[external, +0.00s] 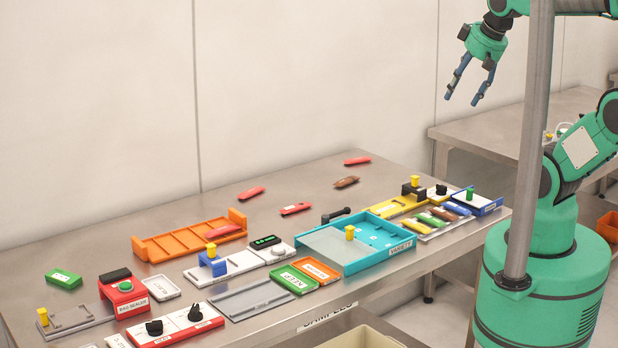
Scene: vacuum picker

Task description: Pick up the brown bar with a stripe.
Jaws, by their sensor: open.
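A brown bar (347,182) lies flat on the steel table toward the back, between red bars; light marks show on it, but it is too small to make out a stripe clearly. My gripper (463,100) is open and empty, high above the table's back right and pointing down. It is well apart from both brown bars.
Red bars (296,209) lie loose around the brown bar. An orange tray (165,247) holding a red bar, a blue tray (372,262) and a yellow fixture (398,206) stand nearby. A steel post (530,150) rises before my arm. The table's back left is clear.

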